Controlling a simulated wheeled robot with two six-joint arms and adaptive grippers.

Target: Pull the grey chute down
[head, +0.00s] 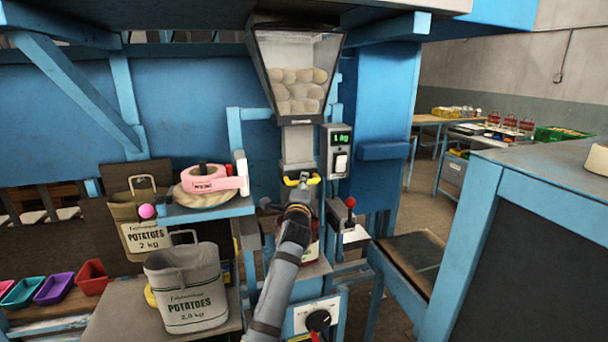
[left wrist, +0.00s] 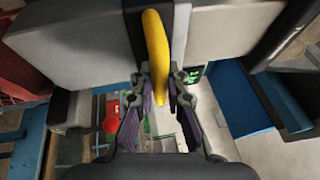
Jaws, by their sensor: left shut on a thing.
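The grey chute (head: 297,147) hangs below a hopper (head: 297,85) with potatoes behind its clear front. A yellow handle (head: 312,180) is at the chute's lower end. My left gripper (head: 300,188) reaches up to this handle from below. In the left wrist view the yellow handle (left wrist: 156,45) runs down between the fingers of my left gripper (left wrist: 160,82), which are shut on it. Grey bodywork (left wrist: 80,55) lies close beyond the fingers. My forearm hides much of what is under the chute. My right gripper is not in view.
A box with a green display (head: 341,138) is right of the chute. A red-knobbed lever (head: 350,202) stands below it. A blue shelf (head: 205,211) with pink tape is to the left. A potato sack (head: 187,290) stands lower left; another (head: 140,225) hangs behind.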

